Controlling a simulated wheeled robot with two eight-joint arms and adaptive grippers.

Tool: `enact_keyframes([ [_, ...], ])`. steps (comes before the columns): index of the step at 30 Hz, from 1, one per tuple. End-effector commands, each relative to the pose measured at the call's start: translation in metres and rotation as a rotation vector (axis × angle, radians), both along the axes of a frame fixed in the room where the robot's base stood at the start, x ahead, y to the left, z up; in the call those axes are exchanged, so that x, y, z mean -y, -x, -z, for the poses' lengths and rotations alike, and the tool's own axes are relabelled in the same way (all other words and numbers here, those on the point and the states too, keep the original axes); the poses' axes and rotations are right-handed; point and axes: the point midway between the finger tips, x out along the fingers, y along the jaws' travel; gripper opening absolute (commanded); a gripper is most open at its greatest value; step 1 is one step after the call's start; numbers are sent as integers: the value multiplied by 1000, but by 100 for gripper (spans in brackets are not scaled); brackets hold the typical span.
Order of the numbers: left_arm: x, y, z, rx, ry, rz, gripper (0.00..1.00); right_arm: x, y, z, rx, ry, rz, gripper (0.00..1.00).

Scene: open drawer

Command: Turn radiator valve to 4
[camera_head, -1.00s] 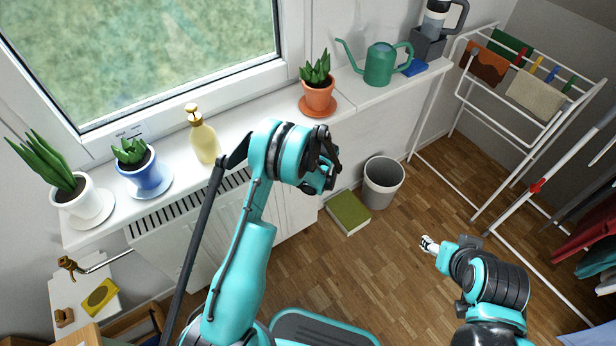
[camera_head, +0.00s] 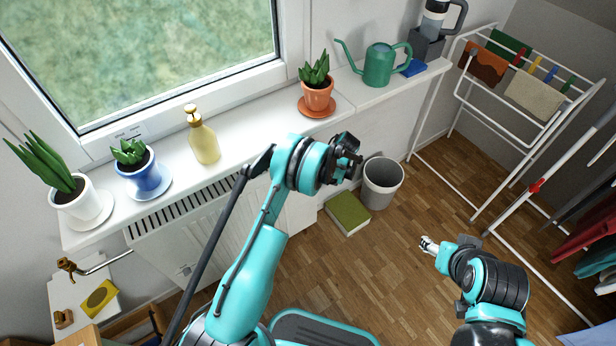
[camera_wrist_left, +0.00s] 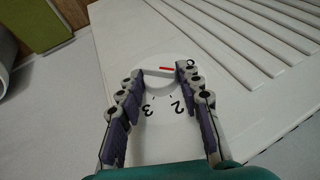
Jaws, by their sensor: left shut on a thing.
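The white radiator valve (camera_wrist_left: 157,84) shows between my left gripper's fingers in the left wrist view. It has a red mark near its far side, and the printed digits 2 and 3 show on the near side of the dial. My left gripper (camera_wrist_left: 159,78) is shut on the valve, one finger on each side. In the head view my left gripper (camera_head: 349,162) is beyond the radiator's right end, and the valve is hidden there. My right gripper (camera_head: 428,245) is over the floor at the right, away from the valve; its opening is too small to judge.
The ribbed white radiator (camera_head: 215,225) stands under the sill. A green box (camera_head: 348,213) and a grey bin (camera_head: 382,183) are on the floor close by. Plant pots, a yellow bottle (camera_head: 204,142) and a watering can (camera_head: 379,66) stand on the sill.

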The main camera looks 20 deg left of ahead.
Motion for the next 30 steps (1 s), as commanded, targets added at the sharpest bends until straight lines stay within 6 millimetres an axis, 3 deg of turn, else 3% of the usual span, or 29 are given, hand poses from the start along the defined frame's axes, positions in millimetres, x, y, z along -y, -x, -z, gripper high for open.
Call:
enact_keyframes([
  [12, 3, -4, 2, -176, -138, 1, 6, 0, 0, 0, 0, 0, 0, 56],
  [30, 3, -4, 3, -211, -164, 1, 6, 0, 0, 0, 0, 0, 0, 56],
])
